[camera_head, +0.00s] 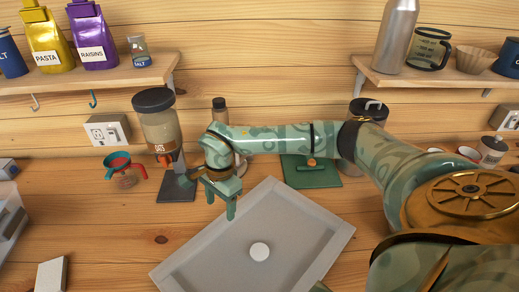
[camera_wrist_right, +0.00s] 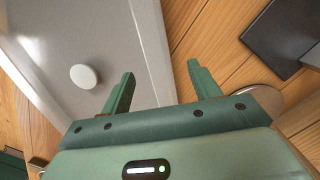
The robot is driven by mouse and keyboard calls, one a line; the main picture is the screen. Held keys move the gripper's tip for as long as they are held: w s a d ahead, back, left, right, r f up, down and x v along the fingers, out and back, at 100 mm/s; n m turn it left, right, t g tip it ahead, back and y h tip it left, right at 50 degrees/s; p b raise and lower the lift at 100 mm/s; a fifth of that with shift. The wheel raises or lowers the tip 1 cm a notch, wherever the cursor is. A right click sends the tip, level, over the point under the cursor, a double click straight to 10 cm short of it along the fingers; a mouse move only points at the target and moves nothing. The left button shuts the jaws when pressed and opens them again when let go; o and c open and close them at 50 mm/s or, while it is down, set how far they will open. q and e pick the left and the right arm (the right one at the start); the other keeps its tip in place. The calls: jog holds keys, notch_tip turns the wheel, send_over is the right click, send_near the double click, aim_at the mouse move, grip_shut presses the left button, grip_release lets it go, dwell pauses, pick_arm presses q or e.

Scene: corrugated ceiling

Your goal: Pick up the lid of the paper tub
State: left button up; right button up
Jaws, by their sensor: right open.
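A small white round disc (camera_head: 259,251) lies flat on the grey tray (camera_head: 185,275). It may be the paper tub's lid, but I cannot tell for sure; no tub shows plainly. My right gripper (camera_head: 221,205) is open and empty, with its fingers pointing down near the tray's left edge, up and to the left of the disc. In the right wrist view the disc (camera_wrist_right: 84,76) is left of the open fingers (camera_wrist_right: 160,72), clear of them. A pale round thing (camera_wrist_right: 262,88) is partly hidden behind the gripper's body there. My left gripper is not in view.
A clear dispenser with a dark lid (camera_head: 160,125) stands left of my right arm, its black base (camera_head: 176,190) near the gripper. A green board (camera_head: 320,180) lies behind the tray. Shelves (camera_head: 105,78) line the wall. The wooden counter (camera_head: 110,240) is mostly bare at left.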

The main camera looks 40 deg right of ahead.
aim_at(224, 220)
jog(key=shift+s+f, duration=0.2)
jog(key=shift+f, duration=0.2)
notch_tip(224, 220, down, 5)
jog(key=shift+s+r, duration=0.15)
jog(key=shift+r, duration=0.05)
jog(key=c, duration=1.3)
jog(key=shift+r, duration=0.1)
